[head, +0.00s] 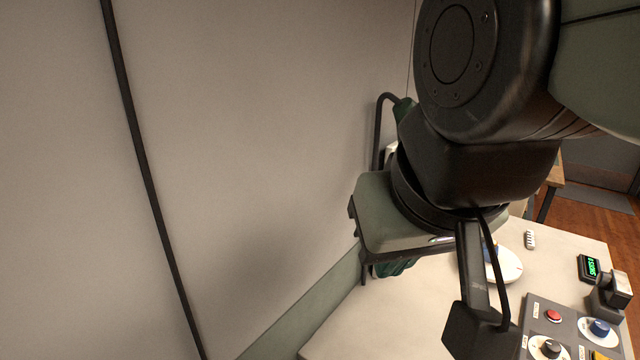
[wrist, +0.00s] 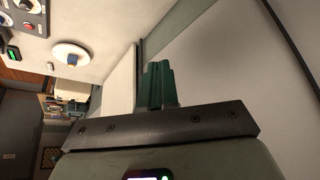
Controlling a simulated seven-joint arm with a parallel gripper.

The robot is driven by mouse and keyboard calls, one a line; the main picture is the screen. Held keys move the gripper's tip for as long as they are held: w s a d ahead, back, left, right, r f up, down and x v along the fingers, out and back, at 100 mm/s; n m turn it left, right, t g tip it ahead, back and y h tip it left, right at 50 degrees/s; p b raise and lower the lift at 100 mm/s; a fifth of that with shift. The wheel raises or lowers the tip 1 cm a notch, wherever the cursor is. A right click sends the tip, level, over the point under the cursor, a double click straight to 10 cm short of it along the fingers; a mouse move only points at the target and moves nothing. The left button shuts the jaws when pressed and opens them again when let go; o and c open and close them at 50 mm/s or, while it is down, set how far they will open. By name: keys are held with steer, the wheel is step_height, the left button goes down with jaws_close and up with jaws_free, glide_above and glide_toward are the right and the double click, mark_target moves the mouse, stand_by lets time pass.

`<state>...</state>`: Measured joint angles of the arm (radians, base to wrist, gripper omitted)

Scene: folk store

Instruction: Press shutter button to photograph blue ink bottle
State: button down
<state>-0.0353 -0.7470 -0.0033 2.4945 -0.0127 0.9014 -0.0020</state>
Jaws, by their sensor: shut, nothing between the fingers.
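My gripper (head: 395,268) is at the centre of the head view, to the left of the panel, with its dark green fingers partly hidden under the hand. In the wrist view the fingers (wrist: 158,70) are together and empty, clear of the panel. A dark control panel (head: 535,303) at the lower right carries a red button (head: 553,315), a blue knob (head: 600,327) and a black knob (head: 551,347). Its labels are too small to read. A white round stand (wrist: 97,55) bears a small blue object (wrist: 72,60), probably the ink bottle. In the head view my arm mostly hides them.
A box with a green display (head: 590,268) and a dark device (head: 611,292) are at the right. The pale tabletop (head: 400,320) is bare at the front left, beside the wall.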

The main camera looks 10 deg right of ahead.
stand_by(0.8)
steer(key=w+a+r+m+y, duration=0.2)
steer(key=w+a+r, duration=0.1)
steer(key=w, duration=0.4)
steer(key=w+d+f+m, duration=0.1)
steer(key=w+d+f, duration=0.3)
steer(key=w+d, duration=0.65)
steer(key=w+d+f+m, duration=0.2)
steer(key=w+d+f, duration=0.2)
steer(key=w+d, duration=0.65)
steer(key=d+f+m+t, duration=0.1)
steer(key=d+f, duration=0.3)
steer(key=d, duration=0.3)
steer(key=d+f+m+h, duration=0.1)
steer(key=d+f, duration=0.3)
steer(key=d, duration=0.4)
steer(key=d+f+m+t, duration=0.1)
steer(key=d+f, duration=0.3)
steer(key=d, duration=0.3)
steer(key=s+d+f+m+h, duration=0.1)
steer(key=s+d+f, duration=0.4)
steer(key=d+f, duration=0.2)
steer(key=s+d+f+m+t+h, duration=0.1)
steer(key=s+d+f, duration=0.4)
steer(key=d, duration=0.6)
step_height(320, 180, down, 2)
steer(key=shift+s+m, duration=0.35)
steer(key=shift+m, duration=0.25)
steer(key=shift+f, duration=0.1)
